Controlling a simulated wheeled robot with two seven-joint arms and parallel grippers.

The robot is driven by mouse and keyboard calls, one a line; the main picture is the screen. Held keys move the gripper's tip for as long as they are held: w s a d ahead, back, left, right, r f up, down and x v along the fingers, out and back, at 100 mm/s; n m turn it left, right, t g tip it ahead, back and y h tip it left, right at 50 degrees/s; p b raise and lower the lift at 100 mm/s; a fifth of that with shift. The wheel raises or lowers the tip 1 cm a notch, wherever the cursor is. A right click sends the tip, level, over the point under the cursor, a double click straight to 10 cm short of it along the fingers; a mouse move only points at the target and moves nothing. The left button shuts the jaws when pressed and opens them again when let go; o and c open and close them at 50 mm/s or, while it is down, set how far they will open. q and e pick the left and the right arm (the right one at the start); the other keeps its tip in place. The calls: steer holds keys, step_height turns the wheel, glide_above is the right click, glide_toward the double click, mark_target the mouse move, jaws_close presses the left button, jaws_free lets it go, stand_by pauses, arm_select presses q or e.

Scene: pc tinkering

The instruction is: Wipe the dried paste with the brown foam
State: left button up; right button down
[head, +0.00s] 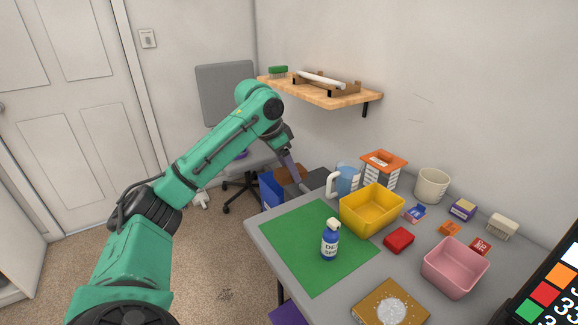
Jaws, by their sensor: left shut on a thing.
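My left gripper (299,181) is at the back left of the table, beyond the green mat, and is small in the head view. It is shut on a brown piece (288,174) that looks like the brown foam; the fingertips and the grip itself are hard to make out. A whitish, speckled round patch (391,310), which looks like the dried paste, lies on a brown-gold square plate (365,309) at the table's front edge. The gripper is far from this patch. My right gripper is not in view.
A blue spray bottle (330,243) stands on the green mat (296,259). A yellow bin (371,211), a red box (398,239) and a pink bin (455,267) stand to the right. A jug (346,178) and an orange-topped holder (382,171) are behind. A wooden shelf (321,92) hangs above.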

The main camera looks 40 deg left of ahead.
arm_select(q)
step_height(320, 180, down, 10)
steer(key=b, duration=0.5)
steer(key=shift+f, duration=0.15)
stand_by(0.7)
steer(key=o, duration=1.3)
steer(key=shift+c, duration=0.2)
steer(key=shift+f, duration=0.15)
steer(key=shift+f+b, duration=1.25)
steer(key=shift+f, duration=1.8)
steer(key=shift+c, duration=0.3)
